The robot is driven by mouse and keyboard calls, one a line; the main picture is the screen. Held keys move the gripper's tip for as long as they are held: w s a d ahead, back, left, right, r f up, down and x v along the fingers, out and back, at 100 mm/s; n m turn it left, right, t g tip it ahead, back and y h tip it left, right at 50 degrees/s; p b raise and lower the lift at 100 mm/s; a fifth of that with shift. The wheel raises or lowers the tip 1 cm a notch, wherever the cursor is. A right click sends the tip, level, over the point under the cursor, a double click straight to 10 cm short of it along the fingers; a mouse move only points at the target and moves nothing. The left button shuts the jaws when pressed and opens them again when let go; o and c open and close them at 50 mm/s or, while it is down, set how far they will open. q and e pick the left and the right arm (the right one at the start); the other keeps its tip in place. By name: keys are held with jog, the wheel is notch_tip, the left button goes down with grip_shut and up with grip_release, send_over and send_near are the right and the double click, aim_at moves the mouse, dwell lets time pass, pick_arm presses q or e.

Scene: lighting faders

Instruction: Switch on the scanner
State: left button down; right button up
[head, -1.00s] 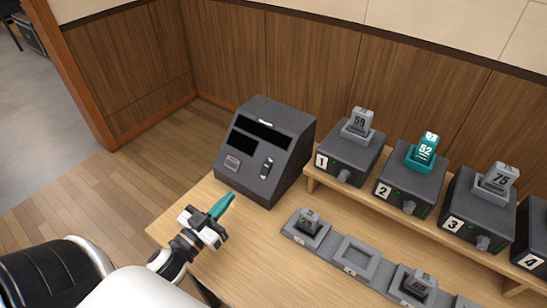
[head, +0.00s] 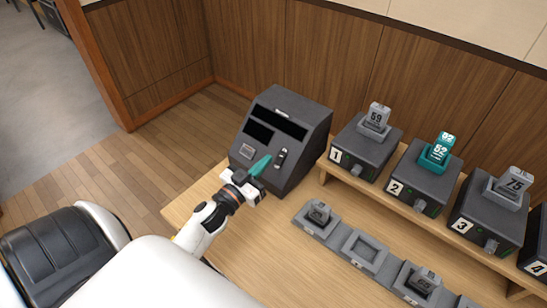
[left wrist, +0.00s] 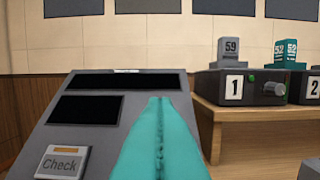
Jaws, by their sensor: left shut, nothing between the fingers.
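The scanner (head: 308,150) is a dark grey console with a sloped front on the table's left end. Its front has two black screens, a Check button (head: 247,150) and a small switch (head: 281,157). I cannot tell the switch's position. My left gripper (head: 260,165) has teal fingers, shut and empty, in front of the panel between the button and the switch; whether they touch it is unclear. In the left wrist view the fingers (left wrist: 160,110) cover the switch, and the Check button (left wrist: 62,162) shows at the lower left. My right gripper is out of view.
Numbered grey boxes stand on a wooden shelf to the right, including box 1 (head: 367,145) and box 2 (head: 422,180) with a teal block (head: 439,153). A row of grey holders (head: 362,248) lies in front. Table between the gripper and holders is clear.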

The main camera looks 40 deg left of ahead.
aim_at(280, 158)
pick_arm(q)
jog(key=w+f, duration=0.1)
jog(key=w, duration=0.1)
jog(key=w+f, duration=0.1)
jog(key=w, duration=0.1)
jog(key=shift+d+f, duration=0.15)
jog(key=shift+d, duration=0.05)
jog(key=shift+w, duration=0.1)
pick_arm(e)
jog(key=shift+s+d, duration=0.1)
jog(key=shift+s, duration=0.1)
